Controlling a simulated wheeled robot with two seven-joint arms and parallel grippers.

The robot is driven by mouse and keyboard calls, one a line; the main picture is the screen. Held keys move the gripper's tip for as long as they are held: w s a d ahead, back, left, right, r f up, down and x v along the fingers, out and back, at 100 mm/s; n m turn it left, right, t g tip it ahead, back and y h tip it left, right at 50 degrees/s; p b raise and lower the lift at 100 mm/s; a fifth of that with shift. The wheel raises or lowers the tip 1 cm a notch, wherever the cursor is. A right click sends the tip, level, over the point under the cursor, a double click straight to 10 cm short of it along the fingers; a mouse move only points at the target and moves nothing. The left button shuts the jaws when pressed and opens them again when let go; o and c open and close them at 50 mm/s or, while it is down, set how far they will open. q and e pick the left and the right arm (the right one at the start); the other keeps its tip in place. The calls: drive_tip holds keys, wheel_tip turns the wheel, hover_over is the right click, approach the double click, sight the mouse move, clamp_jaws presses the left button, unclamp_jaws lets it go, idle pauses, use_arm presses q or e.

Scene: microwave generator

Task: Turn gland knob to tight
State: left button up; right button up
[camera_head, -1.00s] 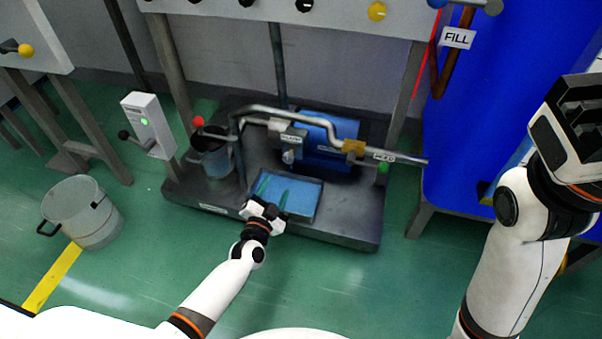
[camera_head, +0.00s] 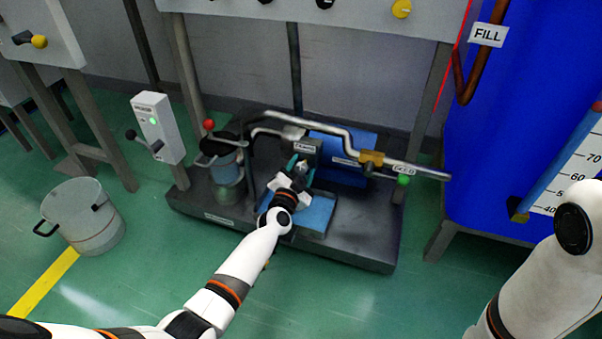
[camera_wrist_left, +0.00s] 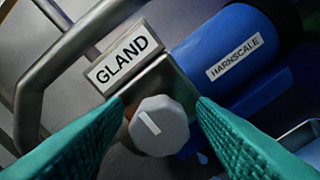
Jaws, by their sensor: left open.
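The gland knob (camera_wrist_left: 158,126) is a light grey round knob with a white pointer mark, on a metal block under the label GLAND (camera_wrist_left: 123,57). In the left wrist view it sits between the two green fingers of my left gripper (camera_wrist_left: 160,112), which is open around it; I cannot tell whether the fingers touch it. In the head view my left gripper (camera_head: 298,172) is at the block below the bent pipe, and the knob is small and partly hidden there. My right arm shows at the right edge, but its gripper is out of view.
A blue cylinder labelled HARNSCALE (camera_wrist_left: 232,58) lies beside the block. A bent metal pipe (camera_head: 335,133) runs above. A blue tray (camera_head: 315,215) lies below my left gripper. A bucket-like pot (camera_head: 224,165) stands left on the dark base. A pail (camera_head: 85,218) stands on the floor.

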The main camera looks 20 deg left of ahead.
use_arm(q)
drive_tip(key=c, duration=1)
drive_tip(key=shift+n, duration=0.3)
drive_tip(key=n+p, duration=0.1)
drive_tip(key=n, duration=0.1)
drive_tip(key=shift+n, duration=0.4)
drive_tip(key=n, duration=0.4)
drive_tip(key=shift+n+p, duration=0.3)
drive_tip(key=n, duration=0.4)
drive_tip(key=shift+a, duration=0.1)
drive_tip(key=shift+f+n, duration=0.1)
drive_tip(key=shift+n, duration=2.2)
